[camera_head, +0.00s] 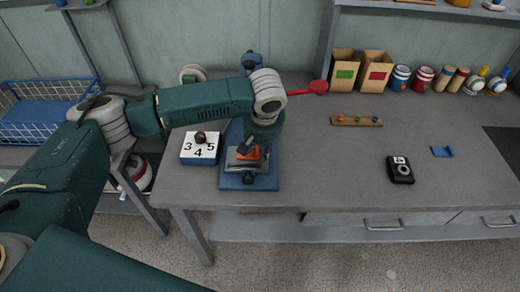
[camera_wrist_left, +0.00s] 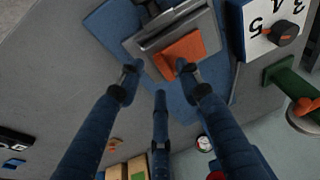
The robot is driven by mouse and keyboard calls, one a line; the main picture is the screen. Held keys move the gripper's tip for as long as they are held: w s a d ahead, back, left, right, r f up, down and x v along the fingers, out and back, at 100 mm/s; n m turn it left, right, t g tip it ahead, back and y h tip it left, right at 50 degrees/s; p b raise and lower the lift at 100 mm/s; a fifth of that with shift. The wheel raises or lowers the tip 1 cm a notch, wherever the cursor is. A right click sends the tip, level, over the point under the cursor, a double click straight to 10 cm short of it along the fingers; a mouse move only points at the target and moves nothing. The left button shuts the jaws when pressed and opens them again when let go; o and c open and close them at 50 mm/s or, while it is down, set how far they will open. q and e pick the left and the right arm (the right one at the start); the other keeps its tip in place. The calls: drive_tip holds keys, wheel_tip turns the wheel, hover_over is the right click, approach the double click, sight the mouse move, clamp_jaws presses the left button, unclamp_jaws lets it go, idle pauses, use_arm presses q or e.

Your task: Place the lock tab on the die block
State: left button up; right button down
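A blue press (camera_head: 248,183) stands near the table's front edge, left of centre. A grey metal block (camera_wrist_left: 172,29), which looks like the die block, sits on its blue base. An orange piece (camera_wrist_left: 182,54), perhaps the lock tab, lies on or just over the grey block's edge; contact is unclear. My left gripper (camera_head: 250,147) is low over the press, fingers pointing down. In the left wrist view its fingers (camera_wrist_left: 158,72) are spread beside the orange piece, one tip overlapping its edge. The orange piece (camera_head: 244,154) is partly hidden in the head view. My right gripper is out of view.
A dial box (camera_head: 187,158) marked 3, 4, 5 stands close left of the press. A red spoon-like handle (camera_head: 318,87) sticks out behind it. A black device (camera_head: 400,171) and small blue piece (camera_head: 442,151) lie right. The table between is clear.

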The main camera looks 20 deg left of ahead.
use_arm(q)
drive_tip(key=v, duration=1)
drive_tip(key=shift+b, duration=0.4)
